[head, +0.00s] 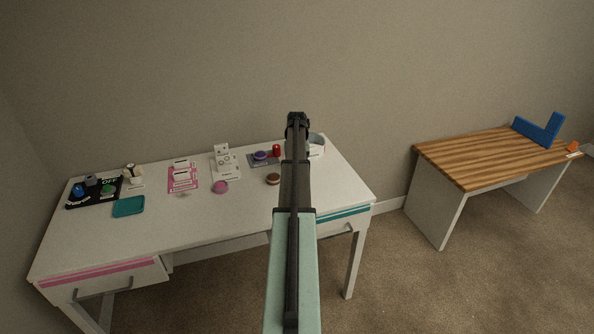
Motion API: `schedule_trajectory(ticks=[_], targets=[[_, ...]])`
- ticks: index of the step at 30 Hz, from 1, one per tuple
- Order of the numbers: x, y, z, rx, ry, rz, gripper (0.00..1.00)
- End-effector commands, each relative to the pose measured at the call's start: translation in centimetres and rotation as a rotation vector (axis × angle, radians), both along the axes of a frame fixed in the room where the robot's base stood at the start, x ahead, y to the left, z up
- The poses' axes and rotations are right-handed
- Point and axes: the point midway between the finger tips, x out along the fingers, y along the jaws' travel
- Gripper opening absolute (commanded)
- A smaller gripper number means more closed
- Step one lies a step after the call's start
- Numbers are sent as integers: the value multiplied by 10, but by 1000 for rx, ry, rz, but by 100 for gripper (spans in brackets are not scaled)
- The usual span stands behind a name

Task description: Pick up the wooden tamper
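A small round brown object (273,179) lies on the white desk (175,228), just left of my arm. It looks like the wooden tamper, but it is too small to be sure. My gripper (297,118) points away from the camera, over the back of the desk, beyond and slightly right of the brown object. It appears apart from that object. Its fingers are dark and small in the view, so their opening does not show. My arm hides part of the desk's right side.
A pink round item (220,187), purple item (261,155), red item (276,150) and white container (316,145) stand nearby. A teal pad (128,206) and black tray (76,203) are at left. A wooden-topped table (470,160) with a blue angled block (541,131) stands right.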

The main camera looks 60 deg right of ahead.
Motion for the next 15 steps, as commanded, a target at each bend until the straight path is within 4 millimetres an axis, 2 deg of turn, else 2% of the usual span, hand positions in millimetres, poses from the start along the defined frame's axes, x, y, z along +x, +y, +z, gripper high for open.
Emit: schedule_trajectory(ticks=[5, 15], targets=[[0, 0, 0, 0, 0, 0, 56], [0, 0, 0, 0, 0, 0, 24]])
